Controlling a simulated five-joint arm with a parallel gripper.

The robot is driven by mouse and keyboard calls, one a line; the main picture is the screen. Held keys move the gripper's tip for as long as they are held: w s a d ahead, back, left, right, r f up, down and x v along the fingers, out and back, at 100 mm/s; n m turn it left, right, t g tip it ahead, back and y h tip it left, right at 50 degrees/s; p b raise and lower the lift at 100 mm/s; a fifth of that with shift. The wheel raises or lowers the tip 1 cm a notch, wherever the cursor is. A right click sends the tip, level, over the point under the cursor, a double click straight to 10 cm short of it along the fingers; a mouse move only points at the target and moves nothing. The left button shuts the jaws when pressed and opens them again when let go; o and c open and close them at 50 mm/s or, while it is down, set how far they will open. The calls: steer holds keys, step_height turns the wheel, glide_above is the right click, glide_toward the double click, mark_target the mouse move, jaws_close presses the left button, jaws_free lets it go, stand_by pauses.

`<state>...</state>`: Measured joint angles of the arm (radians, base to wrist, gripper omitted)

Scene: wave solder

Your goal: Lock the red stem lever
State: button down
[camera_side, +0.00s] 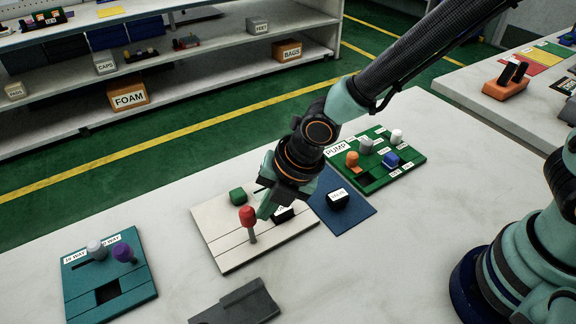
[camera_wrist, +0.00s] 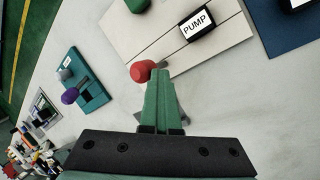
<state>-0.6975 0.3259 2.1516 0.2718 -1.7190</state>
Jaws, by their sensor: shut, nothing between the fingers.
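The red stem lever (camera_side: 247,216) has a red knob on a thin grey stem and stands up from the front part of a white slotted board (camera_side: 225,250). In the wrist view the red knob (camera_wrist: 143,71) is just beyond and left of my fingertips. My gripper (camera_side: 264,212) is shut and empty, pointing down just right of the red knob. In the wrist view its green fingers (camera_wrist: 161,78) are together. Whether they touch the knob I cannot tell. A black block labelled PUMP (camera_wrist: 197,24) lies on the white board, partly hidden by my gripper in the side view.
A teal board (camera_side: 132,283) with white and purple knobs is at left. A blue mat (camera_side: 350,219) with a black block and a green board (camera_side: 410,172) with several knobs are right. A dark grey piece (camera_side: 240,305) lies in front.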

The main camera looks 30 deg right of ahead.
steer(key=shift+w, duration=2)
steer(key=shift+s+f, duration=0.15)
steer(key=shift+s+f, duration=0.2)
steer(key=shift+s, duration=0.5)
steer(key=shift+s+d+r, duration=0.1)
steer(key=shift+s+d, duration=0.1)
steer(key=shift+s, duration=0.05)
steer(key=d+r, duration=0.6)
steer(key=r, duration=0.5)
steer(key=s+d+r+m+h, duration=0.1)
steer(key=s+d+r+m, duration=0.1)
steer(key=d+m, duration=0.5)
steer(key=s+d+r+m+t+h, duration=0.1)
steer(key=s+d+r+m, duration=0.1)
steer(key=d+m, duration=0.5)
steer(key=s+d+r+m+t, duration=0.1)
steer(key=s+d+r+m, duration=0.1)
steer(key=d+m, duration=0.5)
steer(key=m, duration=0.6)
steer(key=shift+s+d+r+m+h, duration=0.2)
steer(key=shift+r+m+h, duration=0.1)
steer(key=shift+h, duration=0.1)
